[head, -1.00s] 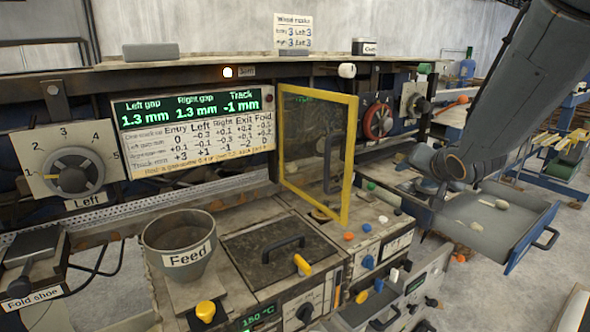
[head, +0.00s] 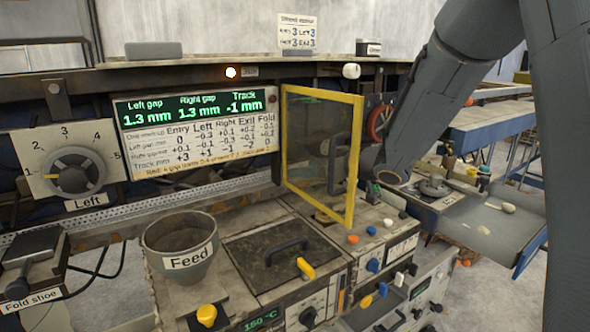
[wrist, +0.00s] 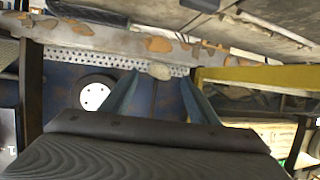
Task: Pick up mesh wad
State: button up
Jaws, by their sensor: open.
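A small pale, rounded lump (wrist: 159,70), which looks like the mesh wad, lies by a perforated metal strip in the wrist view. My gripper (wrist: 159,78) is open, with its two blue-grey fingers on either side of the line to the lump. The lump shows between the fingertips; I cannot tell whether they touch it. In the head view my arm reaches down behind the right side of the yellow-framed door, and the fingertips and the lump cannot be made out there.
The yellow-framed clear door (head: 352,165) stands open close to my arm. A red dial (head: 380,122) is just behind the arm. The feed funnel (head: 181,250) and a hatch with a black handle (head: 287,250) are at front left. A pulled-out tray (head: 480,225) is at right.

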jog(key=shift+p+x, duration=0.5)
jog(key=shift+x, duration=1.3)
jog(key=shift+r, duration=0.15)
jog(key=c, duration=1.1)
